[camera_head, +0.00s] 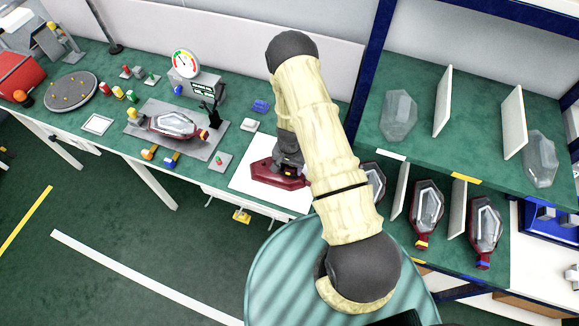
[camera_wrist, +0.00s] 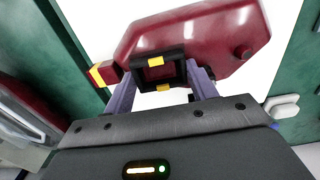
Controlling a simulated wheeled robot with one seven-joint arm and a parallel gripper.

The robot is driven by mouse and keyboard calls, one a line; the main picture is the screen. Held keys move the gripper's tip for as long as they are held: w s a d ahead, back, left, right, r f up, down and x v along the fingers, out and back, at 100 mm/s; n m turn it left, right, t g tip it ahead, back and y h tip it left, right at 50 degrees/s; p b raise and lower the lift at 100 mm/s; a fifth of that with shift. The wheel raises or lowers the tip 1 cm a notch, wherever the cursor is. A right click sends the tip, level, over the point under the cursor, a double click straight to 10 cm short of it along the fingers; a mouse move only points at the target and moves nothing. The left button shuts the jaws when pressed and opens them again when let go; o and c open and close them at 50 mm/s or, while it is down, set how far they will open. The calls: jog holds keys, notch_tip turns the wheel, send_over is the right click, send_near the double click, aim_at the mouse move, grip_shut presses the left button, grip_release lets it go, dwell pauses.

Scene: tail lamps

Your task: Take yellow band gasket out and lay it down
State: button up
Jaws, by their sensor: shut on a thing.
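A dark red lamp housing (camera_head: 262,172) lies on a white mat (camera_head: 240,187) on the green bench; it also shows in the wrist view (camera_wrist: 225,35). The yellow band gasket (camera_wrist: 156,60), a black square frame with yellow marks, is between my gripper's fingers (camera_wrist: 160,80). My gripper (camera_head: 290,165) is low over the housing and shut on the gasket. The gasket overlaps the housing in the wrist view; whether it is still seated in it I cannot tell. In the head view my wrist partly hides both.
A clear-lens lamp (camera_head: 175,125) lies on a grey plate to the left, near a dial gauge (camera_head: 185,64). A small white block (camera_head: 249,125) and a blue part (camera_head: 261,106) are behind the mat. Shelves with dividers (camera_head: 443,100) and several lamps stand right.

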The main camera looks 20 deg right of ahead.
jog(key=shift+r+p, duration=0.65)
jog(key=shift+r, duration=0.6)
jog(key=shift+r+p, duration=0.35)
jog(key=shift+r, duration=0.3)
jog(key=shift+f+b, duration=0.1)
jog(key=shift+b, duration=0.2)
jog(key=shift+w+n+b, duration=0.1)
jog(key=shift+n+b, duration=0.35)
jog(key=shift+n, duration=0.05)
jog(key=n+b, duration=0.2)
jog(key=shift+w+a+r+b, duration=0.1)
jog(key=shift+w+r+b, duration=0.05)
jog(key=shift+r+b, duration=0.15)
jog(key=n+b, duration=0.2)
jog(key=shift+r+n, duration=0.4)
jog(key=shift+s+r+n+b, duration=0.2)
jog(key=shift+r+n+b, duration=0.25)
jog(key=shift+n, duration=0.25)
